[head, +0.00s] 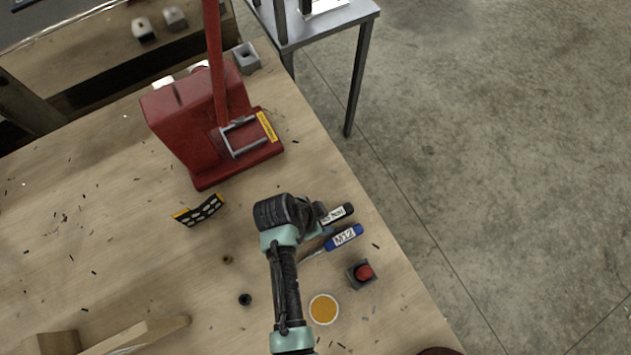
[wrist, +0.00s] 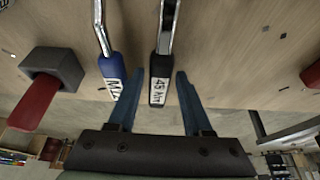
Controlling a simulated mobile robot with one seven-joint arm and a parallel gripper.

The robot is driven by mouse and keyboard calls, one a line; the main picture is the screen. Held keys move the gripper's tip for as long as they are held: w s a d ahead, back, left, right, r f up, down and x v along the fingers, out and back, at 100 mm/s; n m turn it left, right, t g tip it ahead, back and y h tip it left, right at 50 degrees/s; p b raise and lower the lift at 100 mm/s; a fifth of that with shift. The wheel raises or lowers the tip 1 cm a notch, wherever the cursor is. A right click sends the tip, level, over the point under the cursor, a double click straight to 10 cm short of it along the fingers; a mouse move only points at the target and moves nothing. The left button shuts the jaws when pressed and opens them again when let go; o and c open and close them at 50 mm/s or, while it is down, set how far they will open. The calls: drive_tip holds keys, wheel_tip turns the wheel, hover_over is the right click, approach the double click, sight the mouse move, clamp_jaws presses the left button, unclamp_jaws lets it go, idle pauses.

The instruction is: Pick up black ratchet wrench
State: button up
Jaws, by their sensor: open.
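The black ratchet wrench has a black handle with a white label and a metal shaft. In the wrist view its handle (wrist: 160,80) lies between my gripper's blue fingers (wrist: 157,85), with the shaft pointing away. In the head view the end of the black handle (head: 338,214) sticks out beside my gripper (head: 321,228); my wrist hides the rest. My gripper is open, one finger on each side of the handle. I cannot tell whether they touch it.
A blue-handled tool marked M12 (head: 344,237) lies close by; its blue handle (wrist: 111,70) is near my left finger in the wrist view. The table's right edge is near.

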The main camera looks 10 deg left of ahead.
drive_tip(key=shift+w+d+f, duration=0.15)
drive_tip(key=shift+f, duration=0.45)
drive_tip(key=shift+c, duration=0.3)
clamp_jaws()
drive_tip(key=shift+r, duration=0.1)
idle(0.6)
